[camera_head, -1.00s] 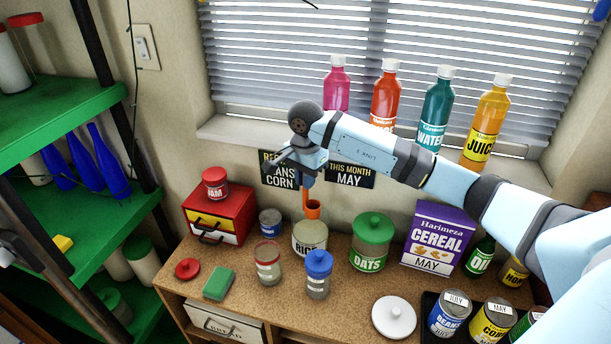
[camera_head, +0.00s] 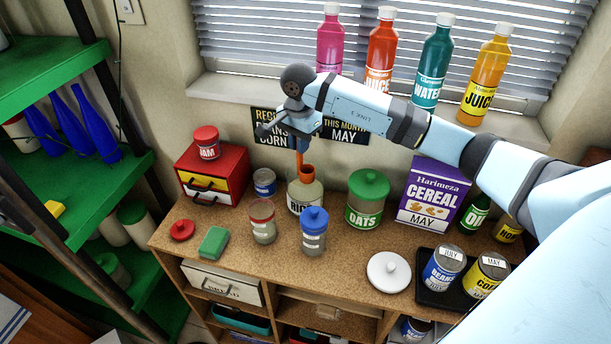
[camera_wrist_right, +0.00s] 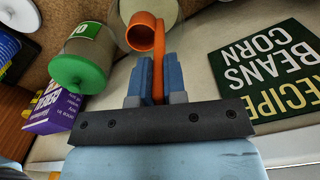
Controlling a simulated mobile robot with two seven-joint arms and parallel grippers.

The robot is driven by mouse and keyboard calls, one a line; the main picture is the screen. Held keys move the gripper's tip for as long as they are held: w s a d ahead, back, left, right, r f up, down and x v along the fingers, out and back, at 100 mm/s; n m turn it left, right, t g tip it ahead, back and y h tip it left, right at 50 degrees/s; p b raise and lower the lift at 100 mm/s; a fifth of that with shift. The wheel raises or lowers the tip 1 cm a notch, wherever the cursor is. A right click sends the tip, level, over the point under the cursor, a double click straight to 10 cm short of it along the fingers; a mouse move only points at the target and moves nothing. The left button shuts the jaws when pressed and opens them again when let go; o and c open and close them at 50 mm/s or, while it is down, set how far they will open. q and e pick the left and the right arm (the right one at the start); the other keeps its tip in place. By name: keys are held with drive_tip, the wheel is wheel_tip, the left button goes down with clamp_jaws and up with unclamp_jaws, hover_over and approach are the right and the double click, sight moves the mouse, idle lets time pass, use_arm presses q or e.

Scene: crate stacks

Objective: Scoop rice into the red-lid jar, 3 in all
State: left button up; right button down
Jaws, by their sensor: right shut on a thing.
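My right gripper (camera_head: 300,134) is shut on the handle of an orange scoop (camera_head: 306,172); the scoop also shows in the right wrist view (camera_wrist_right: 141,32), its handle between the blue fingers (camera_wrist_right: 153,82). The scoop's cup is at the mouth of the open rice jar (camera_head: 305,197); its lower part is hard to make out. The open jar with a red-tinged rim (camera_head: 263,224) stands just left of and in front of the rice jar. Its contents are hard to tell. A red lid (camera_head: 182,230) lies on the counter at the left. My left gripper is not in view.
A blue-lid jar (camera_head: 314,232) stands in front of the rice jar, and a green-lid oats jar (camera_head: 367,202) to its right. A white lid (camera_head: 388,272), green sponge (camera_head: 213,242) and red drawer box (camera_head: 216,172) surround them. Cereal (camera_head: 434,196) stands right.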

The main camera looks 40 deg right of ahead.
sight(300, 166)
drive_tip(key=shift+f+b, duration=1.05)
drive_tip(key=shift+f, duration=0.45)
drive_tip(key=shift+f+b, duration=1.9)
drive_tip(key=shift+f, duration=0.6)
drive_tip(key=shift+r, duration=0.1)
drive_tip(key=shift+r+p, duration=0.95)
drive_tip(key=shift+r, duration=0.9)
drive_tip(key=shift+r+p, duration=2.05)
drive_tip(key=shift+r, duration=2.75)
